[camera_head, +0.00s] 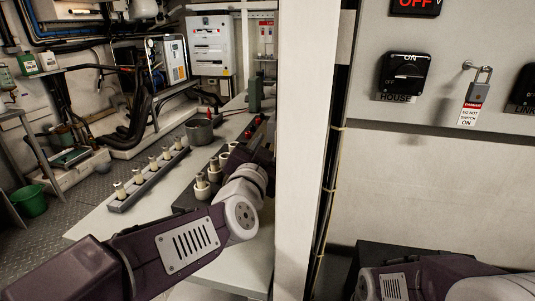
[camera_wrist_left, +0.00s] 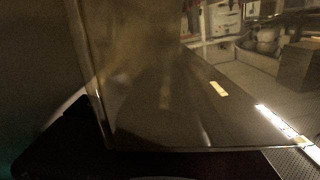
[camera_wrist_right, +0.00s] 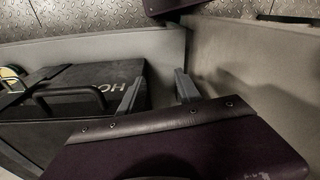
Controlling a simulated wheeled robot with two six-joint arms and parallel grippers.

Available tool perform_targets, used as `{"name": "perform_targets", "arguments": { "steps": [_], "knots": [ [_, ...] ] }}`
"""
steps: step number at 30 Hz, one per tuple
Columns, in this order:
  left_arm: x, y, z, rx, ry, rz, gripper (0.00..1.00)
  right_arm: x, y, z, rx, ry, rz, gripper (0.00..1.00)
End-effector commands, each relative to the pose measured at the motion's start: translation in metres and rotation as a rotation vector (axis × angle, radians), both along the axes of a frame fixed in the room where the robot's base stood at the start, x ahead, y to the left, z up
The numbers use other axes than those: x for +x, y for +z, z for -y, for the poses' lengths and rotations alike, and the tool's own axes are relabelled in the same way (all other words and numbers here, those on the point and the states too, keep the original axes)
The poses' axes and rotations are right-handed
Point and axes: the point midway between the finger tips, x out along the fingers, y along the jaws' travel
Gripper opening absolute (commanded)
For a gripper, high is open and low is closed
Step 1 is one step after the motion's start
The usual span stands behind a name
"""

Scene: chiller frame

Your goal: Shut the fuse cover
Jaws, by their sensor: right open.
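A smoky see-through panel (camera_wrist_left: 150,110), which looks like the fuse cover, fills much of the left wrist view, very close to the camera. A small yellowish label shows on or through it; I cannot tell how far open it is. In the head view I cannot make the cover out. My left arm reaches over the bench from the lower left; its wrist end is partly hidden by the pale post, and its fingertips do not show clearly. My right gripper (camera_wrist_right: 157,90) is open and empty, its two fingers apart, beside a black box with a handle (camera_wrist_right: 80,88).
Pale cylindrical holders (camera_head: 201,186) and a grey strip with several more (camera_head: 150,178) stand on the bench, with a grey pot (camera_head: 199,132) behind. The pale post (camera_head: 302,150) divides the bench from a switch panel with a padlock (camera_head: 475,96). A green bucket (camera_head: 30,201) stands on the floor.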

Motion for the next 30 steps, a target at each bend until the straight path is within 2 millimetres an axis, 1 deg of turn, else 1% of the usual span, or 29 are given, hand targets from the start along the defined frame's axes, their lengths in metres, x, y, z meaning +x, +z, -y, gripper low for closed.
{"name": "perform_targets", "arguments": {
  "steps": [3,8,9,12,30],
  "knots": [
    [0.0035,0.0001,0.0004,0.0,0.0,0.0,0.31,0.0,-0.0008,0.0,0.0,0.0,0.0,0.41],
    [0.0034,0.0003,0.0005,0.0,0.0,0.0,0.31,0.0,-0.0005,0.0,0.0,0.0,0.0,0.41],
    [0.0033,0.0003,0.0005,0.0,0.0,0.0,0.25,0.0,-0.0005,0.0,0.0,0.0,0.0,0.41],
    [0.0032,0.0003,0.0004,0.0,0.0,0.0,0.0,0.0,-0.0005,0.0,0.0,0.0,0.0,0.41],
    [0.003,0.0002,0.0002,0.001,0.001,0.001,0.0,0.0,-0.0005,0.0,0.0,0.0,0.0,0.41]
  ]
}}
